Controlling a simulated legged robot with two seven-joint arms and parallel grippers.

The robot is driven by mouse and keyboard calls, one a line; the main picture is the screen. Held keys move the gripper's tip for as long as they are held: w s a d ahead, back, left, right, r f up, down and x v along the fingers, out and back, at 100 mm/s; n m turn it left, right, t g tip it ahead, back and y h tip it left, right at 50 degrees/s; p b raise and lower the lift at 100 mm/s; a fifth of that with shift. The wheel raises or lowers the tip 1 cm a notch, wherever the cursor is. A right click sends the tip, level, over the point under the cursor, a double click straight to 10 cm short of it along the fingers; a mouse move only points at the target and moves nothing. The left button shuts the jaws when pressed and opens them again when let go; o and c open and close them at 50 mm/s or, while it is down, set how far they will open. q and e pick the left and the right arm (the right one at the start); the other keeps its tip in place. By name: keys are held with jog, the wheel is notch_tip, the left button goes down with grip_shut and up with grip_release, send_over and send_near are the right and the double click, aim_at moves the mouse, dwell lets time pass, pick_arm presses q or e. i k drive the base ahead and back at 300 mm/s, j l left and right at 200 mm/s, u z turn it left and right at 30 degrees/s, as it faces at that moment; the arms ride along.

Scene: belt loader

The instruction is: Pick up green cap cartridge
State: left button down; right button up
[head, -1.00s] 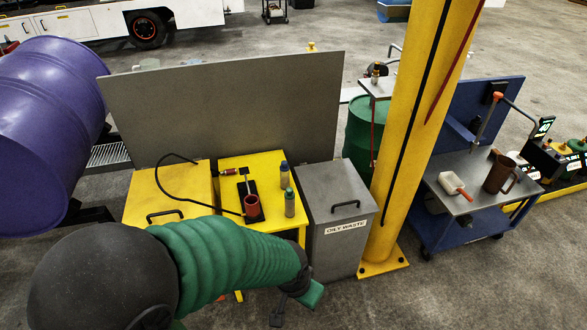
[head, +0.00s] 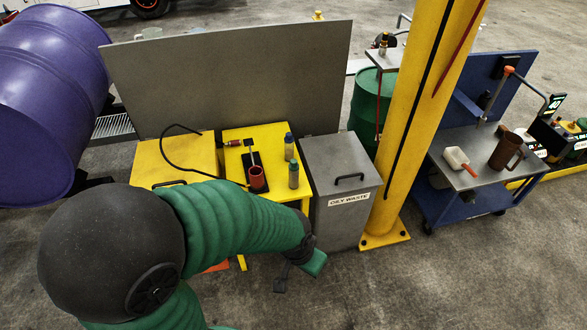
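Two small cartridges stand upright on the yellow table (head: 268,138). The nearer one (head: 293,177) has a cap that looks green. The one behind it (head: 289,149) has a blue cap. My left gripper (head: 299,270) hangs at the end of the green-sleeved arm, in front of the table and below the nearer cartridge in the picture. Its dark finger and green finger are apart, with nothing seen between them. It touches neither cartridge. My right gripper is out of view.
The grey oily waste bin (head: 341,204) and yellow post (head: 408,130) are to the right. A grey panel (head: 230,85) rises behind. Another small bottle (head: 383,46) stands on the post's shelf.

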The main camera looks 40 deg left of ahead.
aim_at(294, 166)
jog(key=i+u, duration=0.1)
jog(key=u, duration=0.85)
jog(key=i+l+u, duration=0.1)
jog(key=u, duration=0.4)
jog(key=i+l+u, duration=0.1)
jog(key=u, duration=0.4)
jog(key=l+u, duration=0.1)
jog(key=u, duration=0.35)
jog(key=i+l+u, duration=0.1)
jog(key=u, duration=0.4)
jog(key=l+u, duration=0.4)
jog(key=l, duration=0.45)
jog(key=k+l+u, duration=0.1)
jog(key=l+u, duration=0.3)
jog(key=l, duration=0.45)
jog(key=k+l, duration=0.1)
jog(key=l, duration=0.45)
